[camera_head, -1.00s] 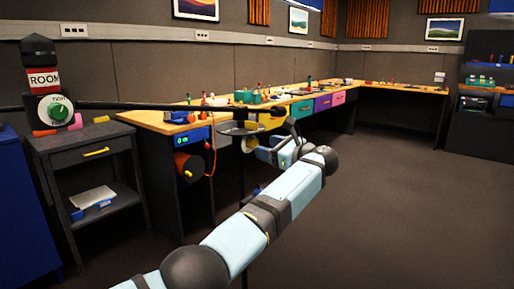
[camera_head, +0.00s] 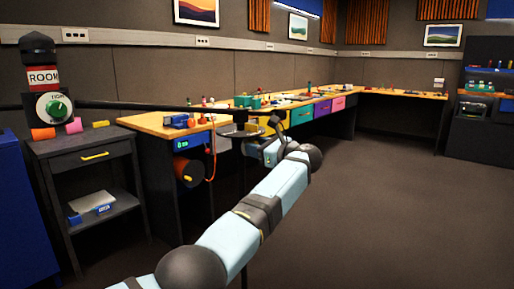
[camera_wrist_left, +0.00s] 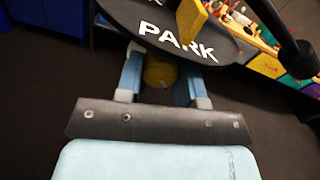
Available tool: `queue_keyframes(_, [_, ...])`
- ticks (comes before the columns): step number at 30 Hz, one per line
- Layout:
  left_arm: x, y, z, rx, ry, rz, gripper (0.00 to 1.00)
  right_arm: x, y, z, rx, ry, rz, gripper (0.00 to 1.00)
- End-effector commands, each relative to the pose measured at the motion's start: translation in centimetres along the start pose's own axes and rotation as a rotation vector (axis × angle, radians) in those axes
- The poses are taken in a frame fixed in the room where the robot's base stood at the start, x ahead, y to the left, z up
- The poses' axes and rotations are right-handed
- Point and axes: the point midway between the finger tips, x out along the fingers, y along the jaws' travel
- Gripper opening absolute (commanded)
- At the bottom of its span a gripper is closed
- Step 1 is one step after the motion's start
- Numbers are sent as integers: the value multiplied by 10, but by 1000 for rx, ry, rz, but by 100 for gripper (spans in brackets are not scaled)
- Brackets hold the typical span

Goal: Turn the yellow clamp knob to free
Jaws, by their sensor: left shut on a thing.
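The yellow clamp knob (camera_wrist_left: 160,72) is round and sits under a dark disc (camera_wrist_left: 200,40) lettered PARK in the left wrist view. My left gripper (camera_wrist_left: 161,92) has its two blue fingers on either side of the knob and is shut on it. The disc hides the knob's upper part. In the head view my left gripper (camera_head: 264,150) is at the grey disc (camera_head: 240,130) in front of the long bench, and the knob is too small there to make out clearly. My right gripper is not in view.
A yellow upright piece (camera_wrist_left: 191,18) stands on the disc. A long dark rod (camera_head: 140,105) runs level from the left towards the disc. A dark side cabinet (camera_head: 85,160) with a green dial (camera_head: 57,108) stands left. Open floor (camera_head: 390,210) lies right.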

Motion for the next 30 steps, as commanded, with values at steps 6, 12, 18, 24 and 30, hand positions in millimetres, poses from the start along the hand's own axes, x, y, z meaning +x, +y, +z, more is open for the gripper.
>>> queue_keyframes(6, [0, -1, 7, 127, 1, 1, 12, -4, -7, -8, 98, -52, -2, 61])
queue_keyframes(12, [0, 0, 2, 386, 0, 1, 12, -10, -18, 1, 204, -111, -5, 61])
queue_keyframes(18, [0, 0, 0, 495, 0, 0, 12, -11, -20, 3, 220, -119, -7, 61])
queue_keyframes(24, [0, 0, -1, 498, 0, 0, 12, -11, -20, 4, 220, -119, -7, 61])
queue_keyframes(30, [0, 0, -1, 497, 0, 0, 61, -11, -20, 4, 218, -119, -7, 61])
